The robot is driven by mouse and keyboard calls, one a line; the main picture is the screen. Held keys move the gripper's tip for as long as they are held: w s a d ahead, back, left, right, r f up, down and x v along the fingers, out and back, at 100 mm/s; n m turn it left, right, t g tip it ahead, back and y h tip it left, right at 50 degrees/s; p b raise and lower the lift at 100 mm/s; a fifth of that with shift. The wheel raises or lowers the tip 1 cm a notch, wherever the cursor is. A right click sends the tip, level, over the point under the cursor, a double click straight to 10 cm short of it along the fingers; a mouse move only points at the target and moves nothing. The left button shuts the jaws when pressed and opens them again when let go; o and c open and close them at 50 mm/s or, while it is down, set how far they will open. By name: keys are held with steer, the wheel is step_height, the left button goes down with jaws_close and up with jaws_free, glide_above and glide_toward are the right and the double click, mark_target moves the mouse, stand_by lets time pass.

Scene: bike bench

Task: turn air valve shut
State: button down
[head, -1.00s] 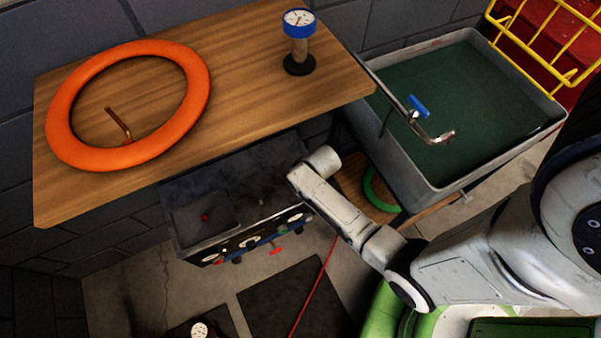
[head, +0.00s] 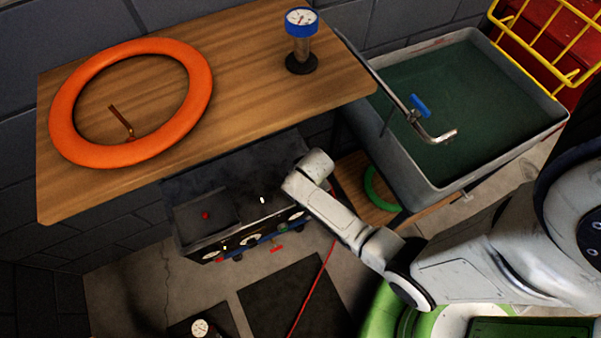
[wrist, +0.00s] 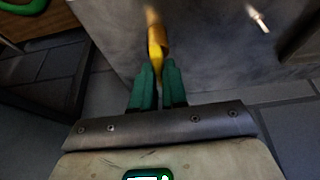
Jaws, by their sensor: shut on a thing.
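In the wrist view my gripper (wrist: 159,88) has its two green fingers closed on a yellow lever-like piece (wrist: 157,42). The yellow piece stands out between the fingertips in front of a grey, scuffed surface, and its far end is blurred. I take it to be the air valve's handle, but its body is not clear. In the head view my arm reaches to a dark grey unit (head: 205,232) with gauges and small red parts along its front, under the bench. The gripper and the yellow piece are hidden there behind my arm.
The wooden bench (head: 245,85) overhangs the unit and carries an orange ring (head: 62,105) and a blue-topped gauge (head: 300,22). A grey tub (head: 437,183) with a bent pipe (head: 400,105) stands at right.

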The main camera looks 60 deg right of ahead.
steer(key=c, duration=1.2)
jaws_free()
steer(key=shift+o, duration=0.2)
steer(key=shift+r, duration=0.1)
steer(key=p+v, duration=0.1)
steer(key=v, duration=0.9)
steer(key=shift+r, duration=0.3)
steer(key=shift+a, duration=0.1)
steer(key=s+a+r+n+g+y, duration=0.2)
steer(key=s+a+r+n, duration=0.3)
steer(key=s+a+r, duration=0.4)
step_height(320, 180, up, 2)
steer(key=shift+s+r+n+g, duration=0.1)
steer(key=shift+s+n+g, duration=0.3)
steer(key=shift+s+g, duration=0.1)
